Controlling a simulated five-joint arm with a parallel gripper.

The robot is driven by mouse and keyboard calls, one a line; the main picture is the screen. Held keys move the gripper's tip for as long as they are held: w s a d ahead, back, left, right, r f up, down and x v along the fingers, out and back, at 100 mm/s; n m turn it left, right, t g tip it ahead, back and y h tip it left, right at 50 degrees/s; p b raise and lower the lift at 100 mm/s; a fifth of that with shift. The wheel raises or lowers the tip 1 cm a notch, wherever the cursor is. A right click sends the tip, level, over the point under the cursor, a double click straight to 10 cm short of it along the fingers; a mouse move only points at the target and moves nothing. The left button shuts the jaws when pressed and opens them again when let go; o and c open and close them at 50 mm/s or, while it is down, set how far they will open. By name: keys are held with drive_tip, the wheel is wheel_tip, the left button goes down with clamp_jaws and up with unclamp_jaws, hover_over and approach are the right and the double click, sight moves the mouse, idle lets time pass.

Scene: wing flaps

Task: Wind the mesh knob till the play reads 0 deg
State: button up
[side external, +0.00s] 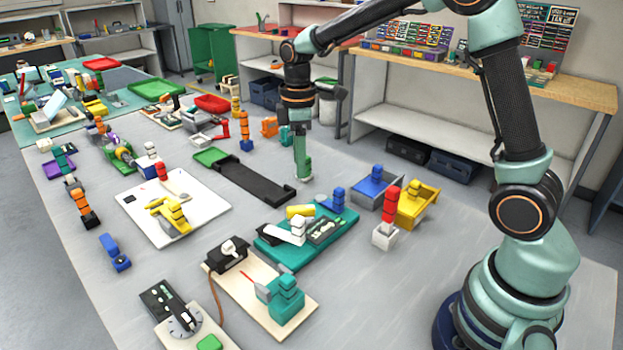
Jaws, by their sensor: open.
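My gripper (303,170) points straight down near the middle of the table, right of a long black tray. Its fingers are small here, and nothing is seen held in them. No knob can be surely told as the mesh knob, and no play reading is legible. A round grey dial (185,321) with marks sits on a pale board at the front left, beside a black bar. My gripper is well away from both boards.
A teal board (277,258) with white and yellow parts lies in front of my gripper. The long black tray (255,182) is to the left. Bare table shows around my gripper.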

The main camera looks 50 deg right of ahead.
sight(301, 208)
wheel_tip(301, 208, down, 12)
drive_tip(key=shift+r, duration=0.15)
idle(0.3)
clamp_jaws()
